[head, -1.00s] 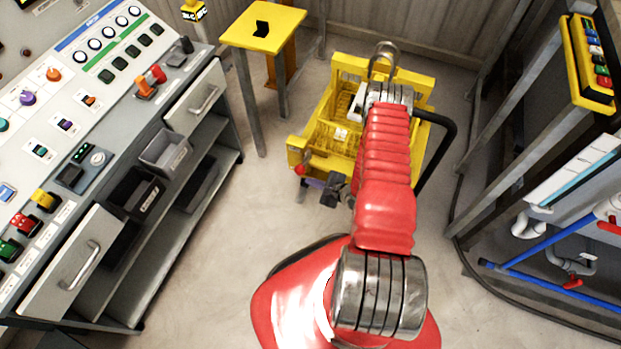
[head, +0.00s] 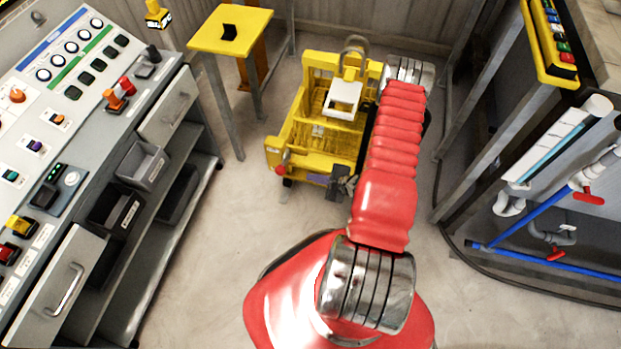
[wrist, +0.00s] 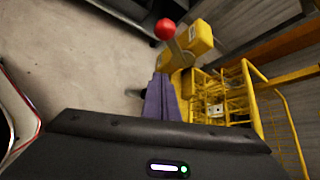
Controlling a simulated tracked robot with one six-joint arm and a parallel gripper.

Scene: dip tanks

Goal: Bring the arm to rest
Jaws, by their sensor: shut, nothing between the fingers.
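My red arm (head: 385,195) stretches forward from my body, with its far end beside the yellow cart. My gripper (wrist: 161,80) shows in the wrist view as purple fingers lying together, shut and empty. In the head view its purple fingers (head: 321,181) show small at the near side of the cart, mostly hidden. The yellow cart (head: 282,150) stands on the floor behind and left of the arm, and the arm covers its right side. I cannot tell whether the gripper touches it.
A grey control console (head: 150,60) with drawers stands at left, one drawer (head: 65,283) pulled out. A yellow stand (head: 245,42) is behind. A frame with blue pipes (head: 535,216) and a yellow button box (head: 548,48) is at right. Bare floor (head: 210,250) lies between console and arm.

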